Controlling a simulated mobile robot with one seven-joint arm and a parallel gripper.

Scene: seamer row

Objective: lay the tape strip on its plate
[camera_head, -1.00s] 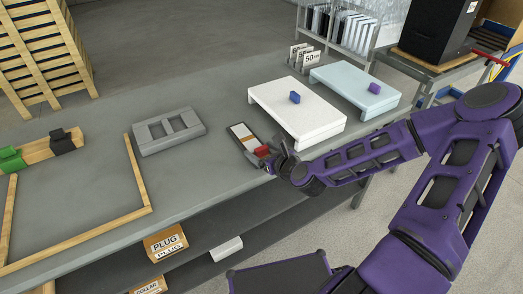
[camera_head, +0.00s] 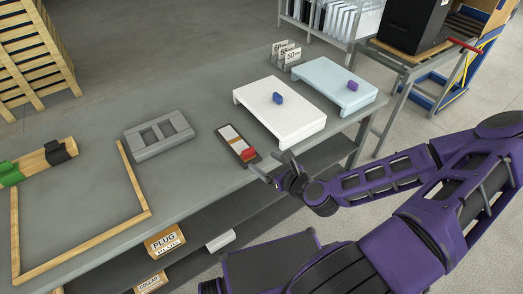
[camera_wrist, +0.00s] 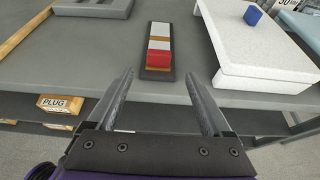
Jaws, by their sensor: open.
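A dark narrow plate (camera_head: 254,160) lies on the grey bench near its front edge. On it is a white strip (camera_head: 229,132) with a brown band across it, and a red block (camera_head: 249,154) at the near end. Which of these pieces is the tape strip I cannot tell for sure. The wrist view shows the white strip (camera_wrist: 160,29) in line with the red block (camera_wrist: 158,58) on the plate (camera_wrist: 157,76). My gripper (camera_head: 276,167) is open and empty, just off the plate's near end. In the wrist view its fingers (camera_wrist: 160,78) stand apart on either side of that end.
A grey slotted fixture (camera_head: 150,146) and a wooden frame (camera_head: 14,235) are to the left. Shelves with boxes (camera_head: 164,240) lie below.

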